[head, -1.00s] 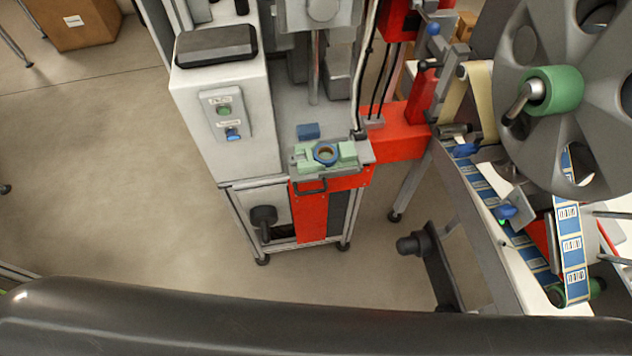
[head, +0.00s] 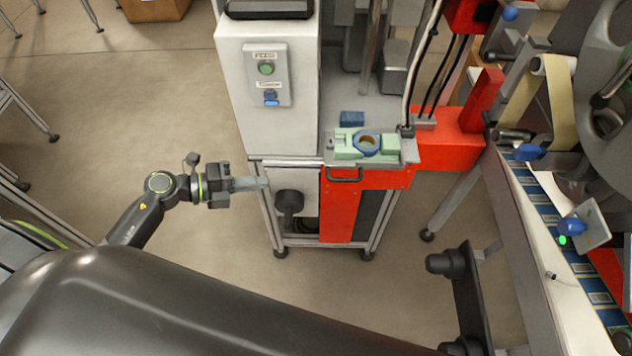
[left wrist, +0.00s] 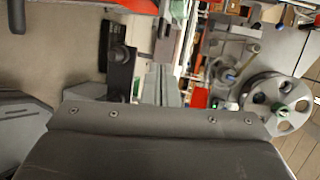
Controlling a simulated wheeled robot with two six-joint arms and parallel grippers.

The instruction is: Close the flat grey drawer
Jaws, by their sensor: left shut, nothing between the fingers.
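The flat grey drawer (head: 393,161) is a thin tray at the front of the machine, above a red panel. It sticks out a little past the machine's bed, with a dark bar handle (head: 344,179) on its front edge. Light green blocks (head: 348,147) and a blue ring-shaped part (head: 367,142) sit on it. My left gripper (head: 264,183) is shut and empty, its fingers pointing right, to the left of the handle and apart from it. My right gripper is not in view. The drawer cannot be made out in the left wrist view.
A white cabinet (head: 268,130) with green and blue buttons stands left of the drawer, above my gripper. A dark round knob (head: 289,201) projects below. Red machine parts (head: 455,148) and a label conveyor (head: 545,215) lie right.

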